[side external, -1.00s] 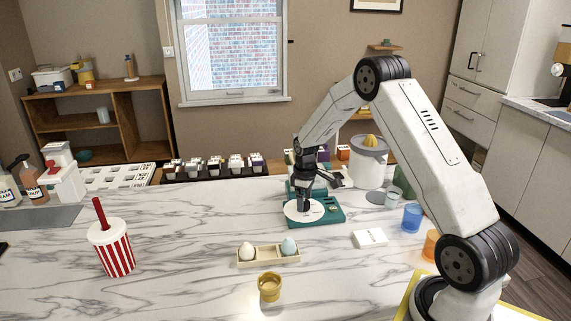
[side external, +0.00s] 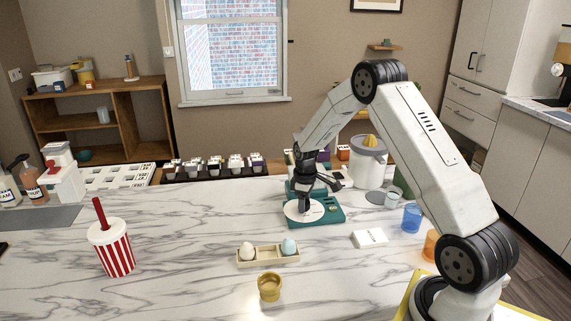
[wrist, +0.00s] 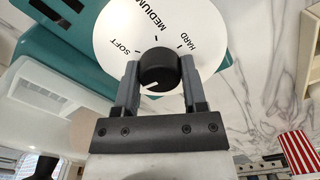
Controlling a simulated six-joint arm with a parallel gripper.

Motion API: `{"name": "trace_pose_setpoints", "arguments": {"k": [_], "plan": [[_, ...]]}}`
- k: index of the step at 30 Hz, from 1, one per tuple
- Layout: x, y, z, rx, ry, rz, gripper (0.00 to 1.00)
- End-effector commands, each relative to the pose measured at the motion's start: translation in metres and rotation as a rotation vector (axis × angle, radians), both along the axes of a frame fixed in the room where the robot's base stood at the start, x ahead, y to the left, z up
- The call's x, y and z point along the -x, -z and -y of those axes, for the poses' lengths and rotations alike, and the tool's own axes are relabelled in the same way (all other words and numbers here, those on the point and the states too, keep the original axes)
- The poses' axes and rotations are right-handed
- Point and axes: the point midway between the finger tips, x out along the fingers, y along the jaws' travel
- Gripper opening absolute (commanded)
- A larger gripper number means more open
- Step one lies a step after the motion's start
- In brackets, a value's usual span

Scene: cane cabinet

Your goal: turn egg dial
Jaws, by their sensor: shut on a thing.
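In the wrist view the pointer mark is at the knob's lower left, away from the words. The disc sits on a teal device (side external: 330,215) on the marble counter. My gripper (wrist: 158,80) is shut on the knob, one finger on each side. In the side view my gripper (side external: 305,203) points down over the disc and mostly hides the knob.
A tray with a white and a blue egg (side external: 268,254) and a yellow cup (side external: 269,287) stand in front. A white box (side external: 370,238) and a blue cup (side external: 412,217) are to the right. A striped cup (side external: 112,249) is at left. The left-middle counter is clear.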

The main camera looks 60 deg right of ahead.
Motion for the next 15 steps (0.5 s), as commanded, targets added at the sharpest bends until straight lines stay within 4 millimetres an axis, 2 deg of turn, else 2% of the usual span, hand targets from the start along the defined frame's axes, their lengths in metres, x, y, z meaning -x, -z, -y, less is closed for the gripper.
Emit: {"name": "trace_pose_setpoints", "arguments": {"k": [9,15], "plan": [[-0.0004,-0.0003,0.0000,-0.001,-0.145,0.001,0.00],[-0.0004,-0.0004,0.0000,0.000,-0.160,0.000,0.00]]}}
